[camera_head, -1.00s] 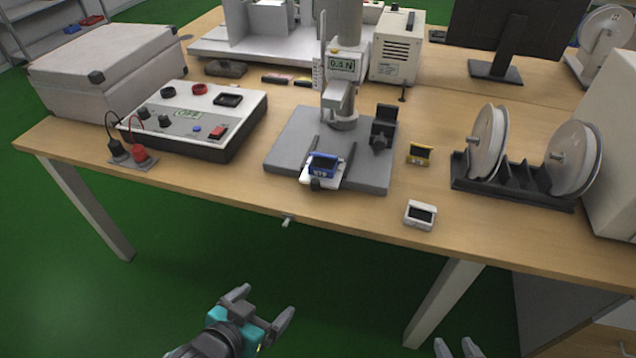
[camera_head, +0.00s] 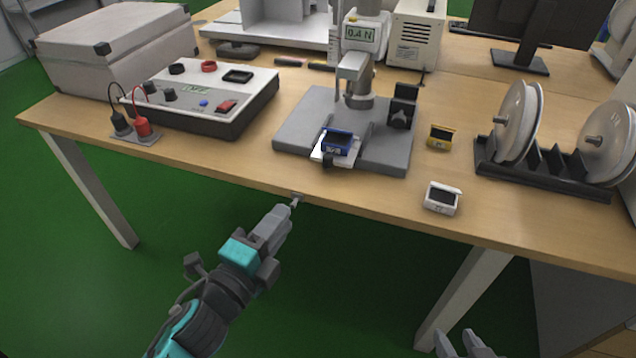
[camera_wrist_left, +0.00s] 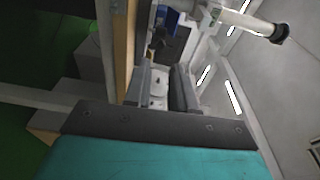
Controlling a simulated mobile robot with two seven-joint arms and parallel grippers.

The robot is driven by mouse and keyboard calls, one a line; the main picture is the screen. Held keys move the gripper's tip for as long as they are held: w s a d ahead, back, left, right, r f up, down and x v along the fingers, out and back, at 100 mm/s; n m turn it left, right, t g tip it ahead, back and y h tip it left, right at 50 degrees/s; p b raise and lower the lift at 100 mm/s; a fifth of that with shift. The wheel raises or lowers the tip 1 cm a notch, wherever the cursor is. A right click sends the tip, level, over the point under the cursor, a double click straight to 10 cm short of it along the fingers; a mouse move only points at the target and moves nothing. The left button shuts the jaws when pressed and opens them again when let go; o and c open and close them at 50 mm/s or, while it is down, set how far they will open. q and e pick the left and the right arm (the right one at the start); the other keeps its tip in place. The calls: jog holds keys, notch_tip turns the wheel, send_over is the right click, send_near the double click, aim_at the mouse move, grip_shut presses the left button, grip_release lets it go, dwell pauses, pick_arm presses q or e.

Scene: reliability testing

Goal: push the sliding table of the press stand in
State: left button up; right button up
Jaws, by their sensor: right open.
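The press stand (camera_head: 293,132) stands on the table with its grey column and a display reading 0.4 N. In the left wrist view the fingers (camera_wrist_left: 160,85) point toward the blue device (camera_wrist_left: 170,19). My right gripper (camera_head: 463,340) is open at the bottom edge, partly cut off.
A white device (camera_head: 441,198) and a yellow device (camera_head: 439,137) lie right of the stand. A control box (camera_head: 205,110) is left, a spool rack (camera_head: 545,180) right.

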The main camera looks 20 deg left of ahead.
aim_at(330, 143)
pick_arm(q)
jog(key=shift+w+d+r, duration=0.2)
jog(key=shift+w, duration=0.4)
jog(key=shift+c, duration=1.4)
jog(key=w, duration=0.4)
jog(key=w+d, duration=0.1)
jog(key=w, duration=0.3)
jog(key=w+d, duration=0.1)
jog(key=w, duration=0.3)
jog(key=shift+w+d+f, duration=0.1)
jog(key=shift+d+f, duration=0.05)
grip_shut()
jog(key=shift+w, duration=0.15)
jog(key=w, duration=0.4)
jog(key=w+b, duration=0.1)
jog(key=w, duration=0.3)
jog(key=shift+w+d+f, duration=0.1)
jog(key=shift+w+d, duration=0.1)
jog(key=shift+w, duration=0.1)
jog(key=shift+w+a+r, duration=0.1)
jog(key=shift+w+r, duration=0.1)
jog(key=shift+r, duration=0.15)
jog(key=shift+s+a, duration=0.1)
